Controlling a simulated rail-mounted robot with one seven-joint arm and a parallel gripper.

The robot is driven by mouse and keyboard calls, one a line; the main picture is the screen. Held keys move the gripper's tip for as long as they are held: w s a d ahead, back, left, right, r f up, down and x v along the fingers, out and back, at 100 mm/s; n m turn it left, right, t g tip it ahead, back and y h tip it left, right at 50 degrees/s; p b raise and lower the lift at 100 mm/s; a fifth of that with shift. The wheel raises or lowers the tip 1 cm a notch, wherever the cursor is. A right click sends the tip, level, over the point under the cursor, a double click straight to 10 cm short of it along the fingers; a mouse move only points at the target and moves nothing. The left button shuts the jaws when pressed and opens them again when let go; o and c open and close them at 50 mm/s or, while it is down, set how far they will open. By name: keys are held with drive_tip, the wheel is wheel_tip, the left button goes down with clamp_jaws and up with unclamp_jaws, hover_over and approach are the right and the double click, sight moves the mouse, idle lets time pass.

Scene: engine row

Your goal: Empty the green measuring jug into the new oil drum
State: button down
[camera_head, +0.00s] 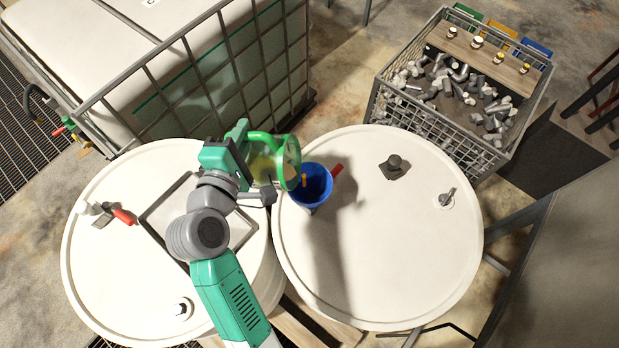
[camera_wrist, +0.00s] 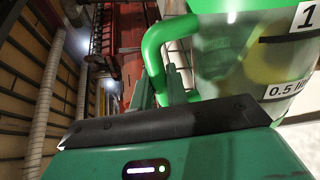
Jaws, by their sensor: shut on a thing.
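The green measuring jug (camera_head: 289,163) is held tilted on its side in the head view, its green-rimmed mouth facing right, just beside and above a blue funnel (camera_head: 323,187). The wrist view shows the jug's scale and yellowish contents through its clear wall (camera_wrist: 230,45). My gripper (camera_head: 247,141) is shut on the jug's green handle, which shows beside the fingers in the wrist view (camera_wrist: 157,60). The funnel stands at the left edge of the right white drum (camera_head: 400,260). No stream of oil is visible. The funnel's lower end is hidden.
A left white drum (camera_head: 100,260) carries a grey square tray (camera_head: 243,228) and a red-handled tool (camera_head: 123,216), under my arm. A caged white tank (camera_head: 150,60) stands behind. A wire crate (camera_head: 425,120) of metal parts and small bottles is at upper right.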

sight(263, 139)
drive_tip(key=shift+s+d+r+m+p, duration=0.1)
drive_tip(key=shift+d+r+m+p, duration=0.25)
drive_tip(key=shift+d, duration=0.45)
drive_tip(key=shift+s+d+m+y, duration=0.15)
drive_tip(key=shift+d+m+y, duration=0.15)
drive_tip(key=shift+d+m, duration=0.6)
